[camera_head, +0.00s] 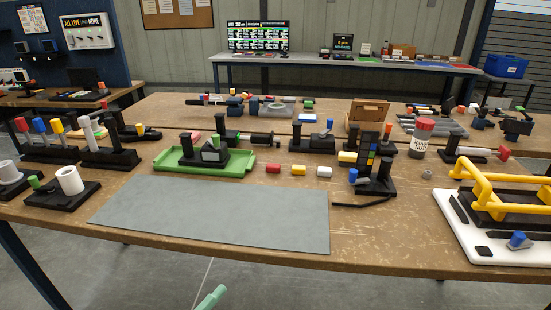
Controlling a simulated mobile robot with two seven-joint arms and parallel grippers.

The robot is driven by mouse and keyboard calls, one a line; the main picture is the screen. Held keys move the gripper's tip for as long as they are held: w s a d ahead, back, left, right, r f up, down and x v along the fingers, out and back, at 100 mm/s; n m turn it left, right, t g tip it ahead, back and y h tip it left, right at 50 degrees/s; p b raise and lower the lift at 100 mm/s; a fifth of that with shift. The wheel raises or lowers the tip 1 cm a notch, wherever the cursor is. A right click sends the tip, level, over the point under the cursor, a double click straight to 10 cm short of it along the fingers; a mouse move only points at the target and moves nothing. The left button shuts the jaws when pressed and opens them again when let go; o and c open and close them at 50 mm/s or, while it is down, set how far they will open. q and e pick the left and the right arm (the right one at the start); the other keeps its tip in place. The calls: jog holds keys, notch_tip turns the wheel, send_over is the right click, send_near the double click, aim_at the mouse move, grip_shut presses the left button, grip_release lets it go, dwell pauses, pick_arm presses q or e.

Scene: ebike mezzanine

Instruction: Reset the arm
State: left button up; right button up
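A pale green tip (212,298) pokes up at the bottom edge, left of the middle, in front of the table. It looks like the end of my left gripper, but most of it is cut off by the frame, and I cannot tell whether it is open or shut. It touches nothing that I can see. My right gripper is not in view. The wooden workbench (180,246) is ahead, with a bare grey mat (215,212) along its front edge.
Behind the mat are a green tray (238,166) and small coloured blocks (298,170). Black fixtures with a white roll (70,180) stand at left. A yellow-railed frame (488,187) on a white board (470,236) is at right. The floor in front is clear.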

pick_arm(q)
jog(key=s+a+f+n+g+y, duration=0.3)
jog(key=s+a+f+n+y, duration=0.2)
jog(key=s+f+n, duration=0.4)
jog(key=s+a+f+n+g+y+p, duration=0.1)
jog(key=s+a+f+n+g+y, duration=0.3)
jog(key=s+f+n, duration=0.5)
jog(key=s+a+y, duration=0.1)
jog(key=s+a, duration=0.1)
jog(key=s, duration=0.4)
jog(key=shift+f+y, duration=0.3)
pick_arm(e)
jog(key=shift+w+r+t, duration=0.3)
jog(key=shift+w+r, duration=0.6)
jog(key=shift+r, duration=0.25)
pick_arm(q)
jog(key=shift+a+n, duration=0.1)
jog(key=shift+n, duration=0.2)
